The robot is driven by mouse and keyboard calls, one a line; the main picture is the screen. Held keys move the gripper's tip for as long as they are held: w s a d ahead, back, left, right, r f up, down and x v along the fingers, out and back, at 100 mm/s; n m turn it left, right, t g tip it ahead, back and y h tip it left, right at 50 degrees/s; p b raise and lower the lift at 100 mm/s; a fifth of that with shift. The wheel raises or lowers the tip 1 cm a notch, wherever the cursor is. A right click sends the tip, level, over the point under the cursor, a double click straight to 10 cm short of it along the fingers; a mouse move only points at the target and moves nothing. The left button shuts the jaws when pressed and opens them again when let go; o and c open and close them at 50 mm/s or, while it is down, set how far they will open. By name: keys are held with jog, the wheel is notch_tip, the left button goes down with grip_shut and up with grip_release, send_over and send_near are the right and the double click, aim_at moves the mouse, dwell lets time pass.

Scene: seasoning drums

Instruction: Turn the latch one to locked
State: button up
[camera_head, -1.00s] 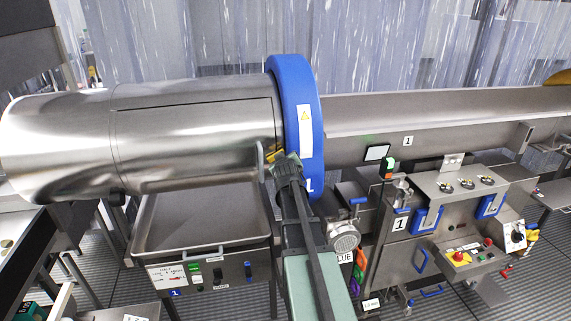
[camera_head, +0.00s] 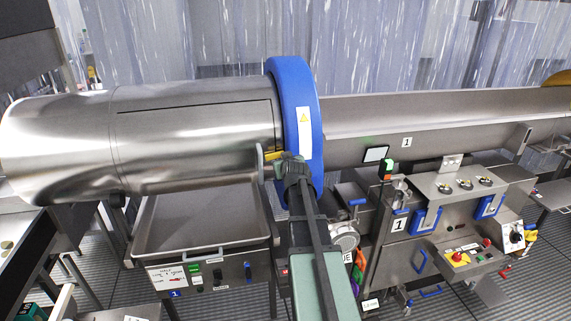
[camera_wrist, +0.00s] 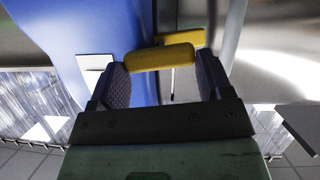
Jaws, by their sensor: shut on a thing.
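The latch has a yellow handle (camera_wrist: 160,56), seen close up in the wrist view beside the blue ring. In the head view a small yellow part of it (camera_head: 274,155) shows at the blue ring's lower left edge, next to the steel drum (camera_head: 190,140). My gripper (camera_wrist: 163,78) is shut on the yellow handle, which lies across between its two dark pads. In the head view my gripper (camera_head: 287,164) is at the front of the ring and hides most of the latch. The latch's pivot and any lock marking cannot be made out.
The blue ring (camera_head: 301,95) with a warning label encircles the drum's right end. A steel tray (camera_head: 200,215) stands below the drum. A control panel (camera_head: 467,252) and steel box with blue handles are at right. A long trough (camera_head: 440,115) runs right.

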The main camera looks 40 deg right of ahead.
jog(key=shift+s+d+m+y, duration=0.1)
jog(key=shift+m+y, duration=0.4)
jog(key=shift+m, duration=0.1)
jog(key=o, duration=0.9)
jog(key=p+v, duration=0.4)
jog(key=v, duration=0.7)
jog(key=shift+f, duration=0.15)
